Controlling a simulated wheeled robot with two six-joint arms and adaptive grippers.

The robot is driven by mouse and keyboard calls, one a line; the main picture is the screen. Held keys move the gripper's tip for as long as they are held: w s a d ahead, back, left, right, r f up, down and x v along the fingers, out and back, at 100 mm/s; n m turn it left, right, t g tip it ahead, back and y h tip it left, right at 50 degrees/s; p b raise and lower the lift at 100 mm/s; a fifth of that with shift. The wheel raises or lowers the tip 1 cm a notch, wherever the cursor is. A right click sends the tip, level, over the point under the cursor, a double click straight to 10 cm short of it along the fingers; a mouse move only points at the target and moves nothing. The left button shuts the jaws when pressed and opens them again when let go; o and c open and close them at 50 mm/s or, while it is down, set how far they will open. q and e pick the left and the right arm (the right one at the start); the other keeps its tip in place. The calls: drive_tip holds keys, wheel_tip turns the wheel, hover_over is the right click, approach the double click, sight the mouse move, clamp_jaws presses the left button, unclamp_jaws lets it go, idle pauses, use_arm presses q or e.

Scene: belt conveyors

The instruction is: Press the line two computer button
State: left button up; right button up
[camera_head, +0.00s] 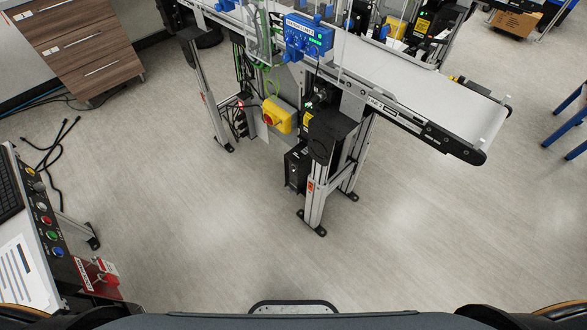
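A belt conveyor (430,95) stands ahead, with a label on its side frame that seems to read "LINE 2". A black box (297,168), possibly the computer, is mounted low by the conveyor's leg. A button on it is too small to make out. Another dark box (331,128) sits above it under the belt. Neither of my grippers is in view.
A control panel with several coloured buttons (47,221) is on a desk at the left edge. A yellow box with a red knob (279,115) hangs under the conveyor. A wooden drawer cabinet (82,45) stands at the back left. Open floor (210,235) lies in front.

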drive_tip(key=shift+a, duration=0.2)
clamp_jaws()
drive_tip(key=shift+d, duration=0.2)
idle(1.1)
